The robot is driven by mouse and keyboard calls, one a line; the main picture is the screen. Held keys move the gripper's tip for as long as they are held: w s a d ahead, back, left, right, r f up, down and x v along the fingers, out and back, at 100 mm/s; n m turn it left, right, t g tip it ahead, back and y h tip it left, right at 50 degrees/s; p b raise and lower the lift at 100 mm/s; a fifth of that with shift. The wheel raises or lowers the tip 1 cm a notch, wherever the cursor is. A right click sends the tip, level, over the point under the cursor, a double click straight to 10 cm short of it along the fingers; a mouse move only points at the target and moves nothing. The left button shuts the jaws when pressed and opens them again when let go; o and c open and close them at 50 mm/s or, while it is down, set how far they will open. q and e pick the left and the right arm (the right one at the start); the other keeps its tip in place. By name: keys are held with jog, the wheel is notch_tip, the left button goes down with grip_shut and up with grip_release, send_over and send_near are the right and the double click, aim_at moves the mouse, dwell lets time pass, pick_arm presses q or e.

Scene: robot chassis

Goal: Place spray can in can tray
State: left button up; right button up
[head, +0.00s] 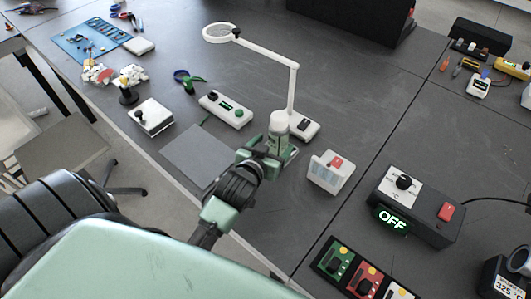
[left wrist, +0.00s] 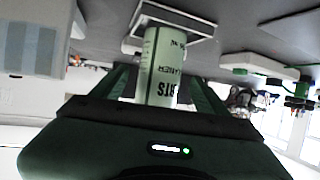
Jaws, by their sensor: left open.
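The spray can (head: 279,128), pale with a whitish cap, stands roughly upright near the middle of the head view. It also shows in the left wrist view (left wrist: 162,65), its lettering upside down. My left gripper (head: 272,152) is open, with its green fingers on either side of the can; contact with it cannot be made out. The can's base is hidden by the gripper in the head view. My right gripper is not in view.
A white box with a red switch (head: 330,171) is to the right, and a white device with green buttons (head: 226,109) to the left. A black control box (head: 416,204) is farther right.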

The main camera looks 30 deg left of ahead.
pick_arm(q)
jog(key=a+v, duration=0.1)
jog(key=v, duration=0.6)
jog(key=shift+d, duration=0.5)
jog(key=shift+s, duration=0.1)
